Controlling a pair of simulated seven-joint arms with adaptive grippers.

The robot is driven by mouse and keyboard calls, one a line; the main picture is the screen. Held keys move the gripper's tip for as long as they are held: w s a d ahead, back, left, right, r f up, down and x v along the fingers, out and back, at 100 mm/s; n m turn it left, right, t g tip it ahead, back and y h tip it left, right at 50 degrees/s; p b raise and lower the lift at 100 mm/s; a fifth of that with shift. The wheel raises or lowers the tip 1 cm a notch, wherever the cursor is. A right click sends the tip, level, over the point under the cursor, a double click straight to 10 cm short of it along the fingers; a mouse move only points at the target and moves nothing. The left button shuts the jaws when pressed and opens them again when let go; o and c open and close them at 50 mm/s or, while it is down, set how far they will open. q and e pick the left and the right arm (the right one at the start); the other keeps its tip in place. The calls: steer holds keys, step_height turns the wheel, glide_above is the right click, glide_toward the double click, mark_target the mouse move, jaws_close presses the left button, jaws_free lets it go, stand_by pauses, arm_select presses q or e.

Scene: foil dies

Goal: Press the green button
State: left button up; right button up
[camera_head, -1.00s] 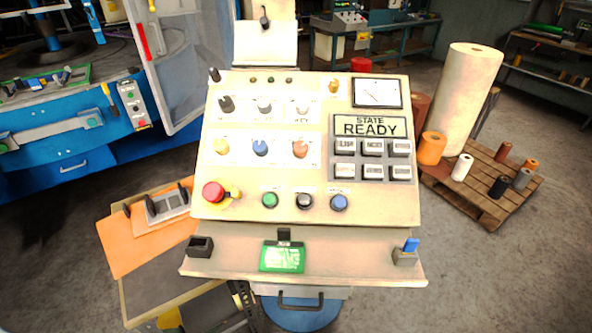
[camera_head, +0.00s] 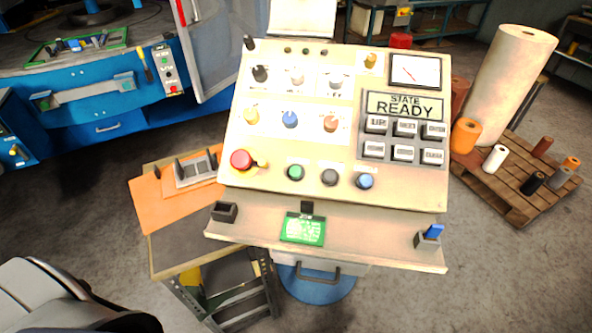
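The green button (camera_head: 296,172) is a round button in the lower row of the beige control panel (camera_head: 290,75). A dark button (camera_head: 329,177) and a blue button (camera_head: 365,181) sit to its right. A red mushroom knob (camera_head: 241,159) sits to its left. The panel's display (camera_head: 405,105) reads "STATE READY". Nothing covers the green button. Neither of my grippers shows. A grey and black rounded shape at the bottom left corner looks like part of my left arm, apart from the panel.
A ledge below the panel holds a green card (camera_head: 302,229), a black holder (camera_head: 224,212) and a blue item in a holder (camera_head: 433,231). A side table (camera_head: 185,249) with orange sheets stands left. A pallet (camera_head: 524,182) with rolls stands right. The space before the panel is clear.

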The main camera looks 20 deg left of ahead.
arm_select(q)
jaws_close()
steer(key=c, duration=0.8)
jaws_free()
